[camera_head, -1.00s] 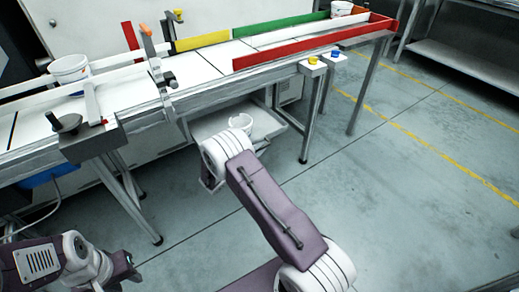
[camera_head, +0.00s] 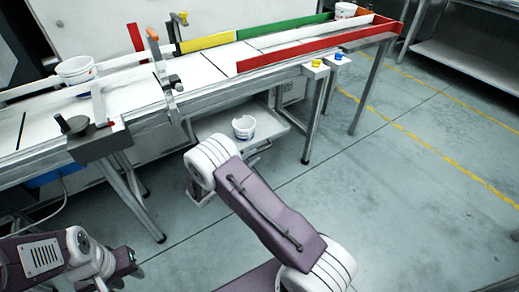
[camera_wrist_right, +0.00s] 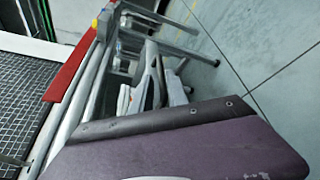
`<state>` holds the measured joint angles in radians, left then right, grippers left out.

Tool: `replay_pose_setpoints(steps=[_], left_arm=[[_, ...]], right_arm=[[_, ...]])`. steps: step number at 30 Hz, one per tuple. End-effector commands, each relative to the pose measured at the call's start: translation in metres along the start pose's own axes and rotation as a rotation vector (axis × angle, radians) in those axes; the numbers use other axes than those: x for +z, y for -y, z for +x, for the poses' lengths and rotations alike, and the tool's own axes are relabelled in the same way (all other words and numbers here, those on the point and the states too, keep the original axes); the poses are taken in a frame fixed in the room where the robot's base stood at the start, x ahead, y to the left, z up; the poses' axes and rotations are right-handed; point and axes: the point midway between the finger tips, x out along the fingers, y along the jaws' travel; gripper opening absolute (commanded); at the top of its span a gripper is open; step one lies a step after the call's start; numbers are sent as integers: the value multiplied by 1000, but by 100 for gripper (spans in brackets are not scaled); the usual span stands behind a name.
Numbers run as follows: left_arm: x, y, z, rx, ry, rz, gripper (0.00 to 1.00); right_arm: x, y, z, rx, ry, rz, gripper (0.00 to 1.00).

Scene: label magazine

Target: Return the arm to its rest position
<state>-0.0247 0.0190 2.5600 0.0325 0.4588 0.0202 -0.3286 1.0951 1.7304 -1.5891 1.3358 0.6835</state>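My right arm (camera_head: 268,213) reaches up from the bottom of the head view, bent at its white elbow joint (camera_head: 208,160). The elbow is in front of the bench's lower shelf in the picture. Neither fingers nor a held thing shows on this arm. My left arm (camera_head: 75,260) is low in the left corner, and its gripper fingers cannot be made out. In the right wrist view a purple panel of my own body (camera_wrist_right: 190,145) fills the bottom, and no gripper fingers show.
A long bench (camera_head: 190,70) with red, yellow and green rails runs across the back. White buckets stand on it at the left (camera_head: 76,70) and far right (camera_head: 345,11). Another bucket (camera_head: 243,127) is on the lower shelf. Floor (camera_head: 420,190) at the right is clear.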

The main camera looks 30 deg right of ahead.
Motion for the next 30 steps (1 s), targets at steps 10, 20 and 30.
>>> replay_pose_setpoints(steps=[10,20,30], left_arm=[[-1,0,-7,0,0,0,36],[-1,0,-7,0,0,0,36],[-1,0,-7,0,0,0,36]], right_arm=[[0,1,-28,-1,1,0,20],[0,1,-27,-1,1,0,20],[125,-57,0,-217,169,329,20]])
